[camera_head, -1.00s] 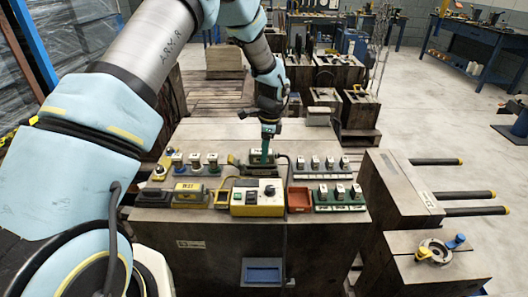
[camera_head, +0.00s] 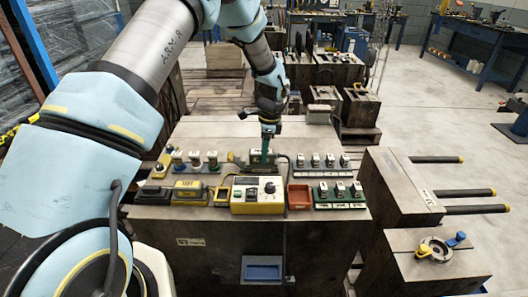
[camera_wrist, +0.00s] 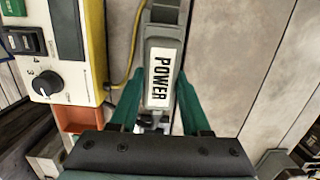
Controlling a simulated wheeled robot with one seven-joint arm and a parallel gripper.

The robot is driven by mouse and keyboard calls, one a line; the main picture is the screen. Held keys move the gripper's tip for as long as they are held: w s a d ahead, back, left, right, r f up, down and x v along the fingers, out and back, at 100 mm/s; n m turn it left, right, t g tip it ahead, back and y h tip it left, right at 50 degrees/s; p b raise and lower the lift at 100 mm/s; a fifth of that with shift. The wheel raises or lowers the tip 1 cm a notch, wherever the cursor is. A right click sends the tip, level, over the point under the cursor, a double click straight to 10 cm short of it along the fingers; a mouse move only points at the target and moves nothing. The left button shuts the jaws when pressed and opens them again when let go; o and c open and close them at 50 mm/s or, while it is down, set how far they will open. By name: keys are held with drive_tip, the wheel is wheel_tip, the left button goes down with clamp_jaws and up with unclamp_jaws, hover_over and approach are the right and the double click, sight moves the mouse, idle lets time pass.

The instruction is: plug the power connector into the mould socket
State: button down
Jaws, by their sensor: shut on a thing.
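The power connector (camera_wrist: 161,75) is a grey housing with a white POWER label. In the wrist view it lies between the two green fingers of my gripper (camera_wrist: 158,98), which are shut on it. A bright metal part shows at its lower end, partly hidden by the gripper. In the head view my gripper (camera_head: 267,152) points down over the rear of the large block, among the fittings.
A yellow control box (camera_head: 257,196) with a knob stands just in front of my gripper. An orange-red tray (camera_head: 299,197) is to its right. Rows of connectors stand left (camera_head: 195,162) and right (camera_head: 322,163). The block's top (camera_head: 205,131) is clear behind them.

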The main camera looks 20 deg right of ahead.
unclamp_jaws()
idle(0.7)
drive_tip(key=shift+r, duration=0.1)
drive_tip(key=shift+r+p, duration=2.55)
drive_tip(key=shift+r, duration=1.15)
